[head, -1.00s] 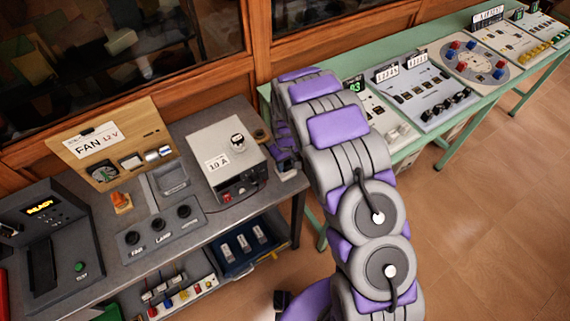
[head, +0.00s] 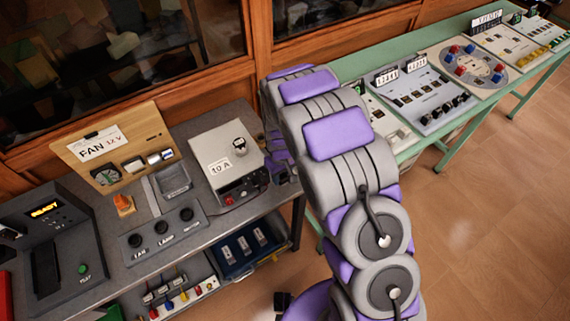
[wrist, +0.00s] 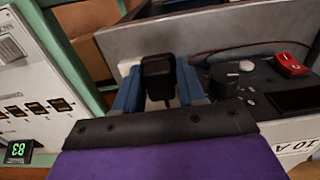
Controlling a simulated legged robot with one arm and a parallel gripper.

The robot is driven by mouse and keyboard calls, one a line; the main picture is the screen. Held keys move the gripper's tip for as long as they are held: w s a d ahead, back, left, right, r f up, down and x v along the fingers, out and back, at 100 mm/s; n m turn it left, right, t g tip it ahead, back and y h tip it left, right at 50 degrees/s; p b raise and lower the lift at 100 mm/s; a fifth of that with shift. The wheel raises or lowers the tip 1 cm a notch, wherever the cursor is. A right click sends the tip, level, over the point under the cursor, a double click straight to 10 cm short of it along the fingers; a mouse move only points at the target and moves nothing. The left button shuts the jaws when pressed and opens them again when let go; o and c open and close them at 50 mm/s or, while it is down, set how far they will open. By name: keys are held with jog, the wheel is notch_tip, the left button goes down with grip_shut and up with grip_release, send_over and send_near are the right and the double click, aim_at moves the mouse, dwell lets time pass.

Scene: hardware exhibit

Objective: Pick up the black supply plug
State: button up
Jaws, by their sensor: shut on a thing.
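The black supply plug (wrist: 157,78) shows in the wrist view as a dark block between the two blue fingers of my gripper (wrist: 158,90). The fingers press against it from both sides, so my gripper is shut on it. In the head view my gripper (head: 280,168) is partly hidden by my arm, at the right side of the grey supply box marked 10 A (head: 225,160). I cannot make out the plug there.
A green table (head: 350,70) with panels stands behind my arm.

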jog(key=s+a+r, duration=0.1)
jog(key=s+a, duration=0.1)
jog(key=s, duration=0.8)
jog(key=shift+p, duration=0.45)
jog(key=shift+w, duration=0.1)
